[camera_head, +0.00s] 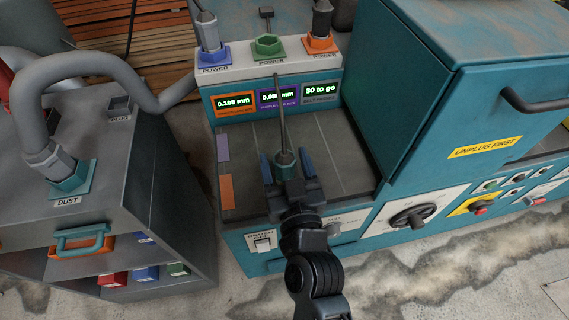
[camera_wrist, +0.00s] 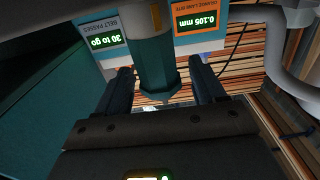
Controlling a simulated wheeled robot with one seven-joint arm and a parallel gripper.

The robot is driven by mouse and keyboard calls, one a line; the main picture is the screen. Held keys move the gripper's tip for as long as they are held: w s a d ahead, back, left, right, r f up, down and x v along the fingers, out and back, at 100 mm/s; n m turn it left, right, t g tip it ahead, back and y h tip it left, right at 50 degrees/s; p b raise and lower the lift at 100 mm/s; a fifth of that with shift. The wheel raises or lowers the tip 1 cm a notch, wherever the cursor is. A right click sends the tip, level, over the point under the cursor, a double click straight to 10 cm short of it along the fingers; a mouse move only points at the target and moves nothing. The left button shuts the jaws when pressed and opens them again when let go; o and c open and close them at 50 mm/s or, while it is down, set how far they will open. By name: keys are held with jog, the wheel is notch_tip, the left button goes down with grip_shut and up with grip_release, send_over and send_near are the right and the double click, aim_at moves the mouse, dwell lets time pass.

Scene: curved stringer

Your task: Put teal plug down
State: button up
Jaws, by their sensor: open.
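The teal plug (camera_head: 285,158) is at the dark grey deck of the teal machine, with its thin grey cord rising from its top. It looks roughly upright. My gripper (camera_head: 287,164) is open, with one finger on each side of the plug. In the wrist view the plug (camera_wrist: 157,70) shows as a faceted teal body between the two spread fingers (camera_wrist: 162,90), with visible gaps beside it. My gripper hides the plug's lower end in the head view, so I cannot tell how it meets the deck.
Behind the deck (camera_head: 345,165) stands a panel with small displays (camera_head: 277,99) and purple, green and orange power sockets (camera_head: 268,45). A tall teal cabinet (camera_head: 440,90) bounds the right. A grey cabinet (camera_head: 120,190) with a dust hose and an empty plug socket (camera_head: 120,105) stands left.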

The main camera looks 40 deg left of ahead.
jog(key=shift+w+a, duration=0.25)
jog(key=shift+a, duration=0.05)
jog(key=shift+f, duration=0.1)
jog(key=c, duration=1.2)
